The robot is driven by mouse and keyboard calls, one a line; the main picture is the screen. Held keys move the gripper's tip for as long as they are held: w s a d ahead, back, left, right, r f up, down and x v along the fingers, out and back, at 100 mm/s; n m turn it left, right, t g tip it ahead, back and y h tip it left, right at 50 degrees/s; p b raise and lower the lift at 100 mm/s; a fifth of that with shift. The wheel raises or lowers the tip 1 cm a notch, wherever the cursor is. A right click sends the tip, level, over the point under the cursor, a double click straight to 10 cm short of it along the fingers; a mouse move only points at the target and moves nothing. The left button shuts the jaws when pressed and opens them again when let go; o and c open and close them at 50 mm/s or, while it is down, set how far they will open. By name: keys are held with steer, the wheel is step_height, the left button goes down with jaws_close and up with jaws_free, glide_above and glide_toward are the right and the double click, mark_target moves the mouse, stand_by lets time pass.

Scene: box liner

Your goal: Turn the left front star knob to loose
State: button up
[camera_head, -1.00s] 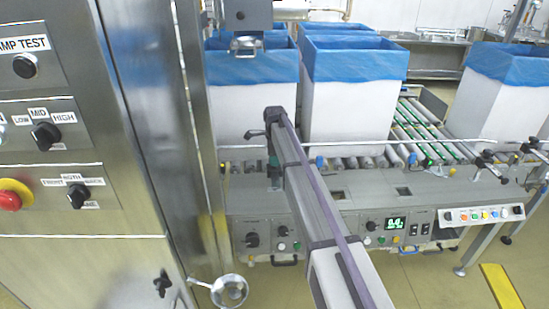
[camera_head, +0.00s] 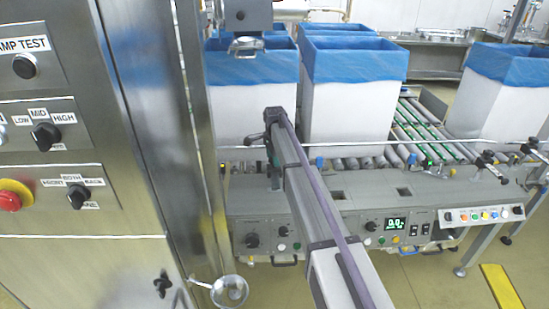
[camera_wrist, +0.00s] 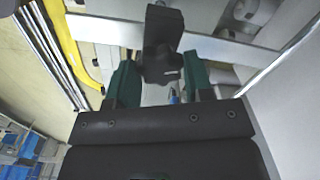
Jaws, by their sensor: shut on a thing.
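A black star knob (camera_wrist: 162,48) stands between the two green fingers of my gripper (camera_wrist: 158,80) in the wrist view, against a pale grey rail (camera_wrist: 215,48). The gripper is shut on this knob. In the head view my gripper (camera_head: 274,178) hangs at the far end of my arm, at the front side of the conveyor near the left white box.
White boxes with blue liners (camera_head: 352,60) stand behind the guide rail (camera_head: 370,144). The conveyor's front panel (camera_head: 330,238) carries dials and a display. A steel cabinet (camera_head: 60,245) with switches stands close on the left.

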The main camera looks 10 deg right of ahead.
steer(key=n, duration=2.3)
steer(key=shift+n, duration=0.3)
steer(key=n, duration=0.3)
steer(key=shift+n, duration=2.1)
